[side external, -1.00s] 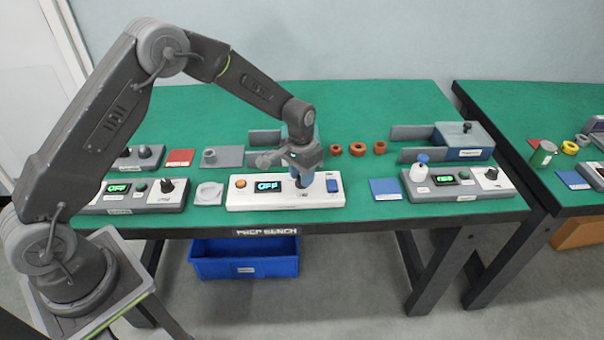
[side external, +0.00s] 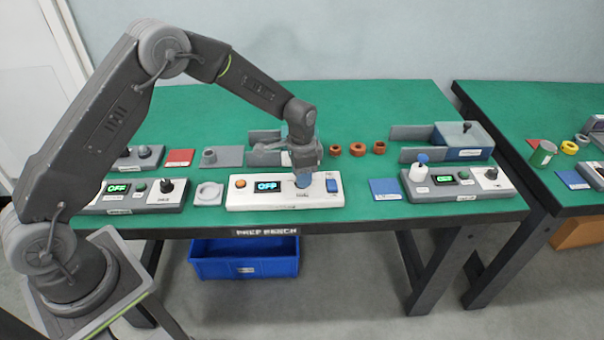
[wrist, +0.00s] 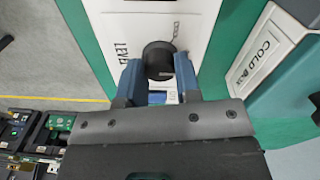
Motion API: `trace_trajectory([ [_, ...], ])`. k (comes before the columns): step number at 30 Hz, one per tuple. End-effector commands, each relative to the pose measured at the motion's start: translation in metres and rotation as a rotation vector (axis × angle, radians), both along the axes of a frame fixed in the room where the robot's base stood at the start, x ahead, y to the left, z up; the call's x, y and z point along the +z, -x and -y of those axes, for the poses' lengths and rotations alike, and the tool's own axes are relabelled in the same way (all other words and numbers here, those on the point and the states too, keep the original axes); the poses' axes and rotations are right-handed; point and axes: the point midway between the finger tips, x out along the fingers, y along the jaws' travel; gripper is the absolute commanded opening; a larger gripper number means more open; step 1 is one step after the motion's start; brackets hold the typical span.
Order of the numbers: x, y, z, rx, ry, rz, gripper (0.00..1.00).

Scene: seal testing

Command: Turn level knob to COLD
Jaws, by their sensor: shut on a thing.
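The level knob (wrist: 158,58) is a dark round knob on the white control box (side external: 240,205), beside a LEVEL label in the wrist view. My gripper (wrist: 158,68) has its two blue fingers on either side of the knob and is shut on it. In the side view my gripper (side external: 303,180) points down onto the right part of the box and hides the knob. The box has an orange button (side external: 240,184), a display (side external: 268,186) reading OFF and a blue switch (side external: 332,185). I cannot read the knob's pointer setting.
Grey control boxes stand to the left (side external: 145,197) and right (side external: 460,185), the right one with a blue-and-white bottle (side external: 422,168). Several orange rings (side external: 357,149) lie behind. A blue square (side external: 384,188) lies between the white and right boxes.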

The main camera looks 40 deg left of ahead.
Motion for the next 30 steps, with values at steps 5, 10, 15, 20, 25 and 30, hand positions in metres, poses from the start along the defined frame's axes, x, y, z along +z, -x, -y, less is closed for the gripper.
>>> trace_trajectory([
  [5,-0.001,0.002,-0.001,-0.001,-0.001,-0.007,0.07],
  [10,-0.001,0.002,-0.001,0.000,-0.001,-0.007,0.35],
  [15,0.000,0.001,0.000,0.001,-0.001,-0.004,0.51],
  [20,0.000,0.001,0.000,0.001,0.000,-0.002,0.56],
  [25,0.001,0.000,0.000,0.001,-0.001,-0.001,0.56],
  [30,0.020,-0.001,-0.001,0.001,-0.001,0.003,0.56],
])
